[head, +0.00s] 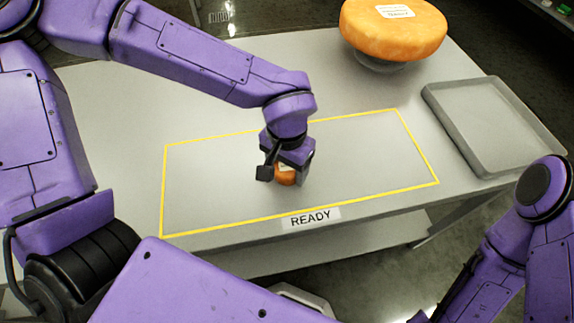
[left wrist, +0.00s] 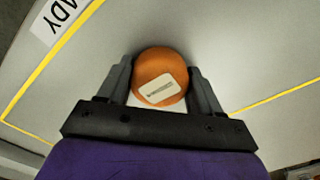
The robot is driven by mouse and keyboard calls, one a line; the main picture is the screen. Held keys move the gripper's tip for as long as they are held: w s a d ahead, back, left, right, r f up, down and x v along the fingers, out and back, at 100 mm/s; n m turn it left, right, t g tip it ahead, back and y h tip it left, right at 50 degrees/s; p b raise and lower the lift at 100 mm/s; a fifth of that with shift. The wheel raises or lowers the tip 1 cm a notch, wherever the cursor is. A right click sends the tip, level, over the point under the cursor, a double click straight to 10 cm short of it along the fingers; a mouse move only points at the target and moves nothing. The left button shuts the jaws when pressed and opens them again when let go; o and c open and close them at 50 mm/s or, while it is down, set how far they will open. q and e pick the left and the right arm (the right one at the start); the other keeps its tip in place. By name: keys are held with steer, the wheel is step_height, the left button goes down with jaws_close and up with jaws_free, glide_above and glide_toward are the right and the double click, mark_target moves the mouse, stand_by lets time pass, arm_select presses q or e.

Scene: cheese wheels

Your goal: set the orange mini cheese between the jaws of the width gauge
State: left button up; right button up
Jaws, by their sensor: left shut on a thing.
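The orange mini cheese (head: 285,178) is inside the yellow-lined area of the table, mostly hidden by my left gripper (head: 284,176) in the head view. In the left wrist view the cheese (left wrist: 160,75) is round and orange with a pale label. It sits between the two fingers of my left gripper (left wrist: 160,85), which is shut on it. The cheese is at or close to the table top; I cannot tell whether it touches. I see no width gauge in either view. My right arm shows at the lower right, but its gripper is out of view.
The grey table (head: 110,110) has a yellow outline with a READY label (head: 311,218) at its front edge. A large orange cheese wheel (head: 393,28) stands on a round stand at the back. An empty grey tray (head: 455,125) lies at the right. Most of the outlined area is clear.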

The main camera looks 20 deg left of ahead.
arm_select(q)
steer(key=shift+s, duration=0.15)
steer(key=o, duration=1.1)
steer(key=shift+c, duration=0.2)
steer(key=shift+o, duration=0.2)
